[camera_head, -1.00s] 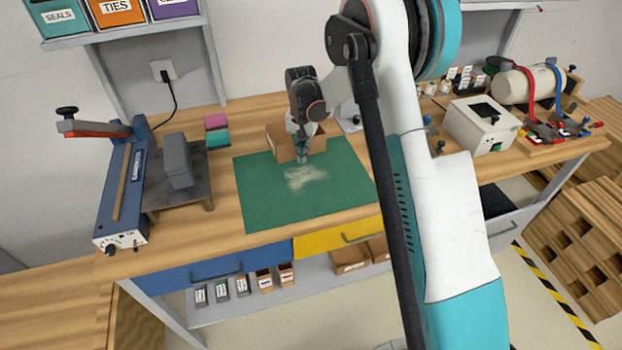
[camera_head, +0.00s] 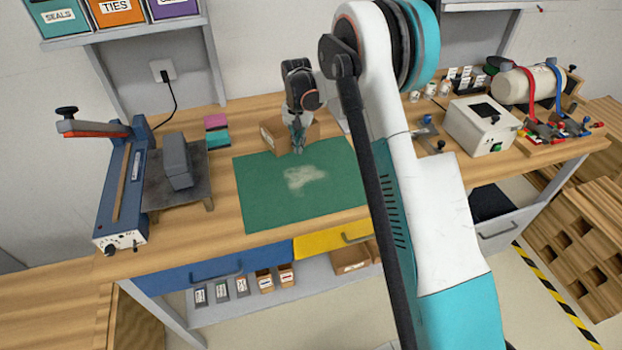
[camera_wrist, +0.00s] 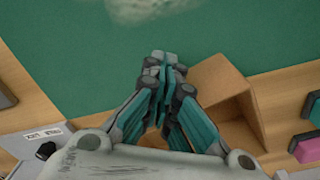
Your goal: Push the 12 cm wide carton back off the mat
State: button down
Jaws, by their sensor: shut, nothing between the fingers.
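The brown carton (camera_head: 271,137) stands upright at the back edge of the green mat (camera_head: 258,200), partly hidden behind my gripper (camera_head: 298,149). In the wrist view the carton (camera_wrist: 218,88) is right of my fingertips (camera_wrist: 165,62), and its near corner overlaps the mat (camera_wrist: 60,60) in the picture. I cannot tell whether its base still rests on the mat. My gripper is shut and empty, pointing down at the carton's front side. Whether the fingers touch the carton is unclear. A pale patch (camera_head: 305,177) marks the middle of the mat.
A grey block on a dark stand (camera_head: 178,165) and a blue-framed tool (camera_head: 122,195) are left of the mat. Pink and teal blocks (camera_head: 217,130) lie left of the carton. A white box device (camera_head: 482,125) stands to the right. Bare wood lies behind the mat.

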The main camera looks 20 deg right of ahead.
jog(key=shift+w+p, duration=0.3)
jog(key=shift+w, duration=6.45)
jog(key=shift+s+b, duration=0.55)
jog(key=shift+s, duration=1.45)
notch_tip(320, 180, up, 8)
jog(key=p, duration=0.3)
jog(key=shift+p, duration=0.35)
